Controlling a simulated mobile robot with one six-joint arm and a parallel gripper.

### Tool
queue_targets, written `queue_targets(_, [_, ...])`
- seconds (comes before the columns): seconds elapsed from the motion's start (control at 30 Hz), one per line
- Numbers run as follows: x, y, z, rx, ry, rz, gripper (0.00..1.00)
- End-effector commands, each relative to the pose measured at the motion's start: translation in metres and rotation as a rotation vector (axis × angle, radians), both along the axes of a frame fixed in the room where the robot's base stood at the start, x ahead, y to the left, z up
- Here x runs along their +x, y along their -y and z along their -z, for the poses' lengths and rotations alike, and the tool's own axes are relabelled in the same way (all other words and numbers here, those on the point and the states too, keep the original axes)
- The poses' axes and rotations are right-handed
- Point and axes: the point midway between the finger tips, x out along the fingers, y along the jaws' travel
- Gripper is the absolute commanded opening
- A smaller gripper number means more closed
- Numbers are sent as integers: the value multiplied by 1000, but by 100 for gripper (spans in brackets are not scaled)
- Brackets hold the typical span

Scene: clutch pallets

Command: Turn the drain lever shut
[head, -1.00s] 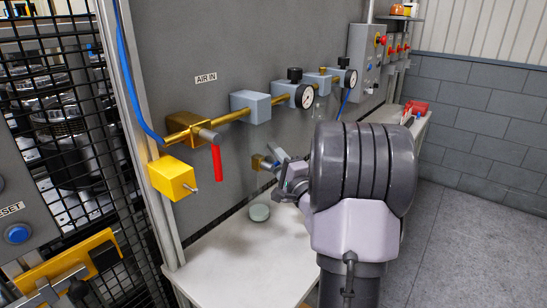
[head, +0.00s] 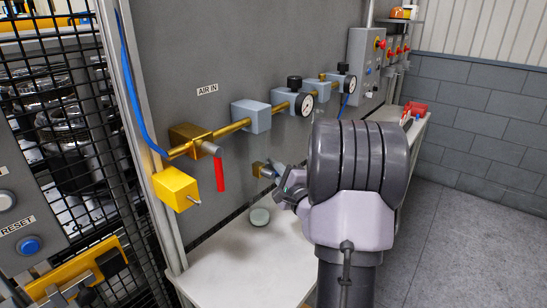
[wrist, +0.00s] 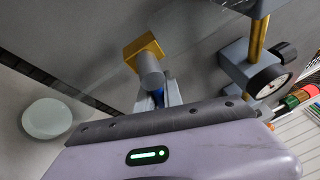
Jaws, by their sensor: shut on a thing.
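The drain valve is a small brass block (head: 258,169) low on the grey panel, with a grey stem. It also shows in the wrist view (wrist: 143,45), with its grey stem (wrist: 151,71) pointing toward my gripper. A blue drain lever (wrist: 158,97) shows between my fingers, mostly hidden by them. My gripper (head: 276,176) is at the valve, its fingers (wrist: 166,96) shut on the blue lever. In the head view my wrist covers part of this area, and the lever's exact angle cannot be told.
A pale round dish (head: 260,216) sits on the white bench (head: 235,265) below the valve. Above are a brass pipe with gauges (head: 304,104), a red lever (head: 219,174) and a yellow block (head: 175,188). In the wrist view a gauge (wrist: 271,81) is close on the right.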

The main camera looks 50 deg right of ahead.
Motion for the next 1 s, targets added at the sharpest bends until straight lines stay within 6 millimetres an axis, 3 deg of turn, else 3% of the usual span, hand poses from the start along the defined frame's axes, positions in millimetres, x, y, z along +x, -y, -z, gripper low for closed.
queue_targets(1.0, [-2, -25, 29, 953, -84, 1, 0])
